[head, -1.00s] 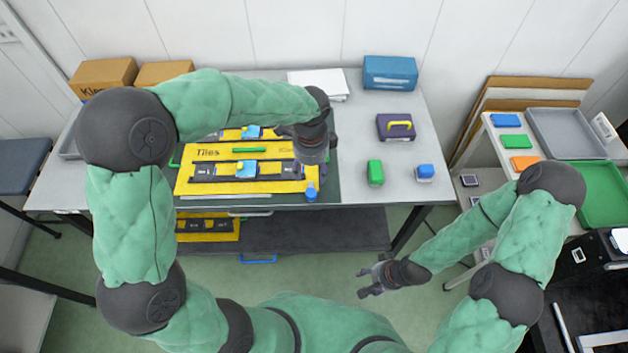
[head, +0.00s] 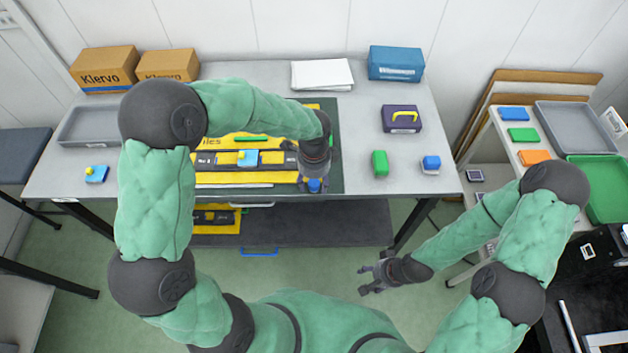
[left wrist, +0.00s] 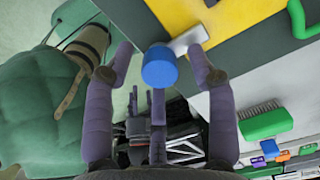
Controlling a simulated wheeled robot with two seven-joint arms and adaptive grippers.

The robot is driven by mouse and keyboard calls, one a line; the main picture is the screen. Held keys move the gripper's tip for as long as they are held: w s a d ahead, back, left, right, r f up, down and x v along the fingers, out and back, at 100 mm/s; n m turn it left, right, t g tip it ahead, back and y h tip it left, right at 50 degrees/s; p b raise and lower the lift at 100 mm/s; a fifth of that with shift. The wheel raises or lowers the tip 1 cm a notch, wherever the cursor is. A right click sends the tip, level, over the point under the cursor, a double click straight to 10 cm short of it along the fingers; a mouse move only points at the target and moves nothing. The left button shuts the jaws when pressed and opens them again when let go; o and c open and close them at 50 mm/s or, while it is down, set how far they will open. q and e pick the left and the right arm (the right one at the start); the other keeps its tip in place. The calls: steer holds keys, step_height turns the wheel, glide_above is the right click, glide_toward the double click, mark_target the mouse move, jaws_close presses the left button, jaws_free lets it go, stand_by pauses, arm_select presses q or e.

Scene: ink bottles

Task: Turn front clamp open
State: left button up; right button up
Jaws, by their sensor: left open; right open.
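The front clamp shows as a round blue knob (head: 314,185) at the front right corner of the yellow board (head: 250,178) on the dark green mat (head: 334,160). In the left wrist view the blue knob (left wrist: 159,67) lies between my fingers, with a pale metal bar (left wrist: 190,38) running from it towards the yellow board. My left gripper (head: 315,179) is open at the knob, one finger on each side; gaps show beside it in the left wrist view. My right gripper (head: 371,279) is open and empty, low in front of the table. My left arm hides part of the board.
A green brush (head: 380,164), a blue-and-white block (head: 431,165) and a purple case (head: 401,118) stand right of the mat. A blue box (head: 395,63), white sheets (head: 322,74) and cardboard boxes (head: 104,68) line the back. A grey tray (head: 88,126) is at the left.

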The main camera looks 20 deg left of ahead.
arm_select(q)
steer(key=shift+c, duration=0.2)
jaws_close()
steer(key=n, duration=0.8)
steer(key=shift+n, duration=0.3)
steer(key=n+b, duration=0.1)
steer(key=n, duration=0.3)
steer(key=shift+n+b, duration=0.35)
steer(key=shift+n, duration=2.35)
